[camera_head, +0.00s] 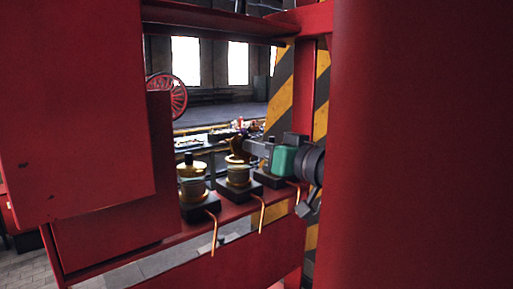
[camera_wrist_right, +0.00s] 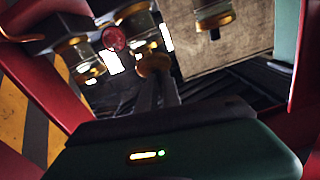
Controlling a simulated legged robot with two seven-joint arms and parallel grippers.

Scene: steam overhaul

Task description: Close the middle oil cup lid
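Three oil cups with glass bodies and brass fittings stand in a row on the red beam in the head view. The left cup (camera_head: 193,188) has its domed brass lid with a dark knob on top. The middle cup (camera_head: 238,177) has its brass lid (camera_head: 236,146) raised and tilted above the rim. The right cup (camera_head: 268,179) is partly hidden by my right gripper (camera_head: 248,146). That gripper reaches in from the right, its fingertips at the raised lid. In the right wrist view its fingers (camera_wrist_right: 157,80) look together, against or just behind a brass lid (camera_wrist_right: 153,64); contact is unclear.
Red frame plates (camera_head: 75,110) close in the left, and a large red panel (camera_head: 420,150) fills the right. Copper pipes (camera_head: 262,213) hang before the cups. A yellow-black striped post (camera_head: 281,92) stands behind my right gripper.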

